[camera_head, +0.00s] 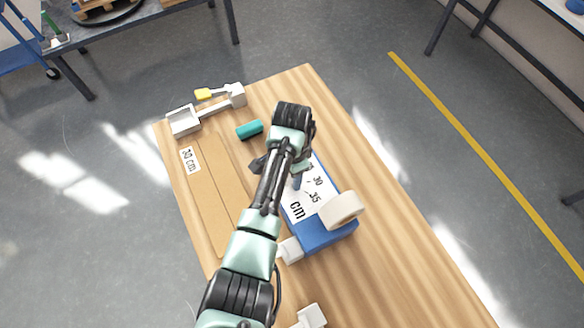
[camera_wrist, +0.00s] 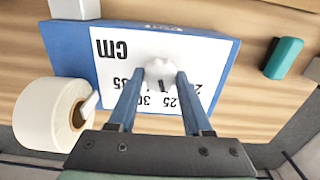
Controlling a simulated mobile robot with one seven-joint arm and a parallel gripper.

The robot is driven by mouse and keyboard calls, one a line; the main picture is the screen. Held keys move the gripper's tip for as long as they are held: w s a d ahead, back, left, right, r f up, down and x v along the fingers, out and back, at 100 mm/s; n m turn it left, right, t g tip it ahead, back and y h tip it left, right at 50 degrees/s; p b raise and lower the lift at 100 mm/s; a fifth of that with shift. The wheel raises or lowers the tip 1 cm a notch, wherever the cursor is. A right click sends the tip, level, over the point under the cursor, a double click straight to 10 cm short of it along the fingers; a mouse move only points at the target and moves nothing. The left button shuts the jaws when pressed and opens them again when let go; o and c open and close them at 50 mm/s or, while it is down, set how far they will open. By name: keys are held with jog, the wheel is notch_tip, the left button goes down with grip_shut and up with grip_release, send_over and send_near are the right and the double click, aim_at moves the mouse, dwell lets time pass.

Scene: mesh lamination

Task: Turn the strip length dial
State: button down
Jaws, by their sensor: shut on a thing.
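The strip length dial (camera_wrist: 160,72) is a small white knob in the middle of a white scale plate (camera_wrist: 112,50) marked in cm, on a blue box (camera_wrist: 222,58). In the wrist view my gripper (camera_wrist: 160,76) has its two blue fingers on either side of the dial, shut on it. The scale numbers near 25, 30 and 35 show partly between and beside the fingers. In the head view my gripper (camera_head: 297,182) is over the plate (camera_head: 296,205), and my arm hides the dial and part of the blue box (camera_head: 327,236).
A roll of white tape (camera_head: 342,210) sits at the box's near end. A teal block (camera_head: 250,129) lies on the wooden table (camera_head: 390,255) left of my arm. A brown strip marked 30 cm (camera_head: 207,200) and a white lever device (camera_head: 185,121) are farther left. The table's right side is clear.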

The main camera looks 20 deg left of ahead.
dwell(0.3)
jog(key=shift+c, duration=1.6)
grip_release()
jog(key=shift+r, duration=0.1)
notch_tip(320, 180, up, 13)
jog(key=shift+b, duration=0.45)
